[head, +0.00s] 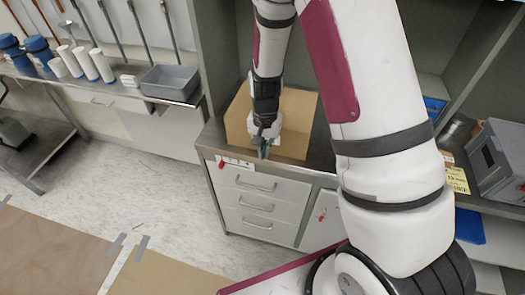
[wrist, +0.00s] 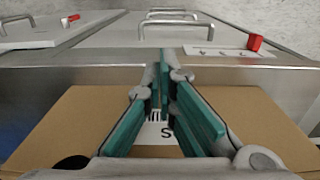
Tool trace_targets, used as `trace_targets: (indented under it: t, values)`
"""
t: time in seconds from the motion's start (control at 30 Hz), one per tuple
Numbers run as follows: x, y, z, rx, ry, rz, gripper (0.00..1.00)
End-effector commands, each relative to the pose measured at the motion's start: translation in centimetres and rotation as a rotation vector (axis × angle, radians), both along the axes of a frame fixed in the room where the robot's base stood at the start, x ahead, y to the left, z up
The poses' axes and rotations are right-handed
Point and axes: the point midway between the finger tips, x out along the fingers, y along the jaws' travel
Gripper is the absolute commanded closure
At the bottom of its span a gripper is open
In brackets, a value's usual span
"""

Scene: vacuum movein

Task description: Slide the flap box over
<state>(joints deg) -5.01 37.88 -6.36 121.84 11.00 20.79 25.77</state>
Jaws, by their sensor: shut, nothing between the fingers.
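The flap box is a brown cardboard box (head: 298,110) on the grey counter, inside the shelf bay in the head view. My arm hides part of it. In the wrist view the box (wrist: 75,125) spreads beneath the fingers, with a white printed label partly hidden between them. My gripper (head: 263,148) is at the box's front side near the counter edge. Its teal fingers (wrist: 162,98) are shut with nothing held and point toward the counter's front edge. I cannot tell whether they touch the box.
The counter's metal front edge (wrist: 260,75) lies beyond the fingers, above white drawers (head: 255,203). A grey bin (head: 500,160) stands on the right. On the left bench are a grey tray (head: 170,82) and several white cylinders. The speckled floor ahead is open.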

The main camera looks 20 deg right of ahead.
Motion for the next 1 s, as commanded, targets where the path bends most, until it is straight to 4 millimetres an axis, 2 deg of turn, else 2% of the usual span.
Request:
trace_targets:
  t: [0.13, 0.57, 0.67, 0.9, 1.0]
  values:
    - [0.8, -0.6, 0.0, 0.0, 0.0, 0.001, 1.0]
    - [1.2, -0.8, 0.0, 0.0, 0.0, 0.001, 1.0]
    - [2.4, -1.5, -0.1, 0.0, -0.004, -0.001, 1.0]
    - [7.0, -4.7, -0.4, -0.001, -0.004, -0.002, 1.0]
    - [8.4, -5.8, -0.3, 0.0, -0.004, -0.001, 1.0]
